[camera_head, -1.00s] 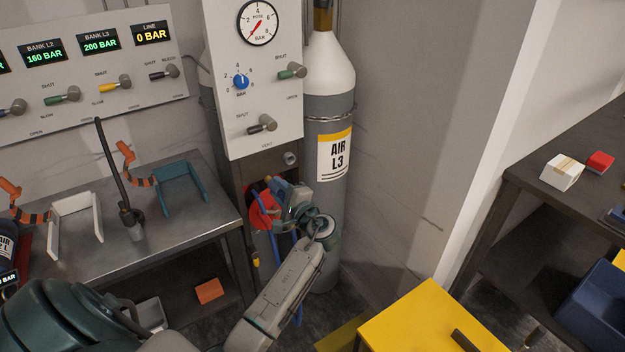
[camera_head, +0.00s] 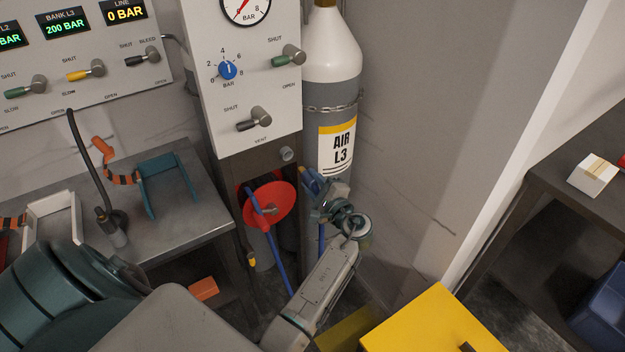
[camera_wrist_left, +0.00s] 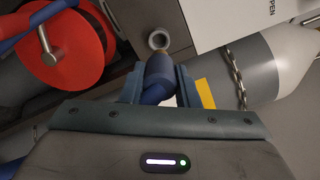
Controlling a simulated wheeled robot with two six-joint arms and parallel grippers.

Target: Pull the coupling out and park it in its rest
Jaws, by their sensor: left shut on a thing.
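My left gripper (camera_head: 312,184) is shut on the coupling, in front of the cylinder and just right of the red hose reel (camera_head: 282,206). In the left wrist view the coupling (camera_wrist_left: 159,68) is a dark cylinder with a brownish tip and a blue hose, between the two finger plates of my gripper (camera_wrist_left: 160,84). Its tip points at a grey ring-shaped socket (camera_wrist_left: 158,40) on the cabinet front. In that view tip and ring nearly overlap; I cannot tell whether they touch. The ring also shows in the head view (camera_head: 287,154), above the reel opening. My right gripper is not in view.
The AIR L3 cylinder (camera_head: 330,100) stands close behind my gripper, with a chain (camera_wrist_left: 236,75) around it. The gauge panel (camera_head: 250,90) is above. A steel bench (camera_head: 185,235) is at left, a yellow box top (camera_head: 425,325) at lower right.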

